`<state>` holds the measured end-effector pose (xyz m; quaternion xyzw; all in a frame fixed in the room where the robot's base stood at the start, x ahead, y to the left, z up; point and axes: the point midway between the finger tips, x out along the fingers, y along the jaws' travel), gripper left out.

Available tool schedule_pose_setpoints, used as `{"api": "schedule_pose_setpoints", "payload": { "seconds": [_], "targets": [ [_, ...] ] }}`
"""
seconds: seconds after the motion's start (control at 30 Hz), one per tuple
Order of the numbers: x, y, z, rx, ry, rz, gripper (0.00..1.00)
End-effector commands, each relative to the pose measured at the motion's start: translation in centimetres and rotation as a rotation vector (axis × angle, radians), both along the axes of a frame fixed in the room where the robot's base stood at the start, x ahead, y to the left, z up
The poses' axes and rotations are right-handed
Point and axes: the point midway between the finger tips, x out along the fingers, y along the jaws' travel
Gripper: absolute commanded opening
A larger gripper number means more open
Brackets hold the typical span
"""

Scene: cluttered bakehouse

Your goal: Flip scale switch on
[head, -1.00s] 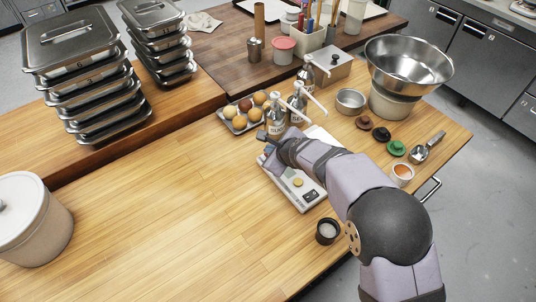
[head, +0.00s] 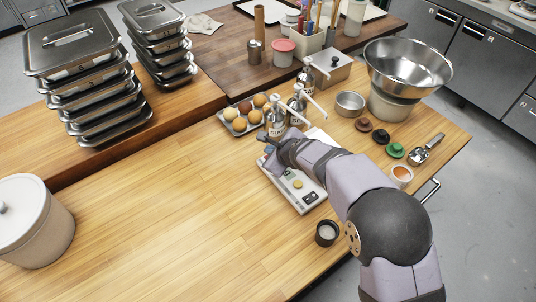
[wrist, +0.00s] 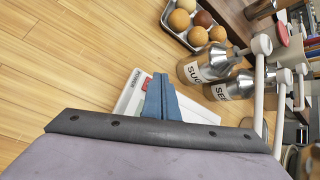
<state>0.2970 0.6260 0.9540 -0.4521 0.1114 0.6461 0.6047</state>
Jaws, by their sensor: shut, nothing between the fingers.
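A bit of red and partly covered lettering show on the scale beside the fingers.
Labelled pump bottles (head: 276,122) stand close behind my gripper. A tray of round buns (head: 240,127) is left of them. A small dark cup (head: 327,232) stands near the scale's front. A steel bowl (head: 408,65) is at right. The bench left of the scale is clear.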

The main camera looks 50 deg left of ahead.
Motion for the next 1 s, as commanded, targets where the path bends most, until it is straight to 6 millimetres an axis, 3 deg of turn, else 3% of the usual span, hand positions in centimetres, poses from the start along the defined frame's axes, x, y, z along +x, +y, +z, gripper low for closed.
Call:
{"api": "schedule_pose_setpoints", "payload": {
  "seconds": [0.57, 1.0],
  "targets": [
    [0.1, 0.0, 0.8, 0.0, 0.0, 0.0, 0.0],
    [0.5, 0.0, 4.5, 0.0, 0.0, 0.0, 0.0]
  ]
}}
